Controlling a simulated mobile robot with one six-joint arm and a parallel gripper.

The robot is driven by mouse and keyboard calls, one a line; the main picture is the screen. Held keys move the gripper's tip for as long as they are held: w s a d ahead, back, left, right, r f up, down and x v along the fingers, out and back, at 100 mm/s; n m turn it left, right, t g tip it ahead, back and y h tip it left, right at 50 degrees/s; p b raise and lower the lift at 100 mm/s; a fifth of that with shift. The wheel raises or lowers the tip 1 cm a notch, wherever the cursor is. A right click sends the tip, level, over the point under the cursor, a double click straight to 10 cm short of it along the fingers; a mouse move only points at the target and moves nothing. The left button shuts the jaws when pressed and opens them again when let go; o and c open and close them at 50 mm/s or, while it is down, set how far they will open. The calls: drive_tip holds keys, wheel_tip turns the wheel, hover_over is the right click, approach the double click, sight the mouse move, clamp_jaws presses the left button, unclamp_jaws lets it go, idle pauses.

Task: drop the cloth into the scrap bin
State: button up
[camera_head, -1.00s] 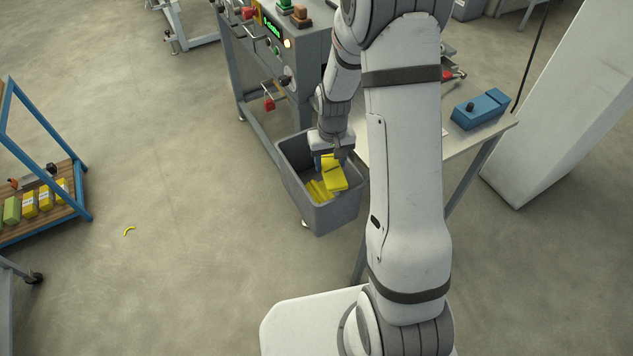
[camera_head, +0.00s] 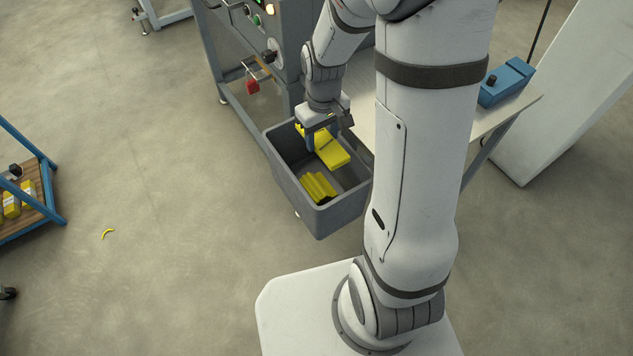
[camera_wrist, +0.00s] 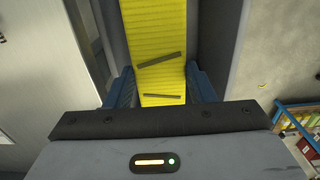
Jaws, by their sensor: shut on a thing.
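My gripper (camera_head: 321,139) is shut on a yellow folded cloth (camera_head: 335,154), over the rear part of the grey scrap bin (camera_head: 322,218). The cloth is tilted, and part of it shows beyond the gripper on the left. In the wrist view, my gripper's blue fingers (camera_wrist: 163,88) stand on both sides of the cloth (camera_wrist: 158,40), which shows two dark strips. Whether the held cloth touches the bin wall cannot be told. Another yellow folded piece (camera_head: 318,187) lies in the front of the bin.
A grey machine (camera_head: 255,60) stands behind the bin, and a table (camera_head: 508,108) with a blue device (camera_head: 507,82) is to the right. A blue-framed cart (camera_head: 45,205) is at left. A small yellow curved thing (camera_head: 107,234) lies on open floor.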

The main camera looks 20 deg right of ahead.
wheel_tip(320, 180, down, 2)
drive_tip(key=shift+f+b, duration=0.1)
drive_tip(key=shift+b, duration=0.35)
drive_tip(key=shift+s, duration=0.1)
drive_tip(key=o, duration=1)
wheel_tip(320, 180, up, 8)
drive_tip(key=shift+f, duration=0.1)
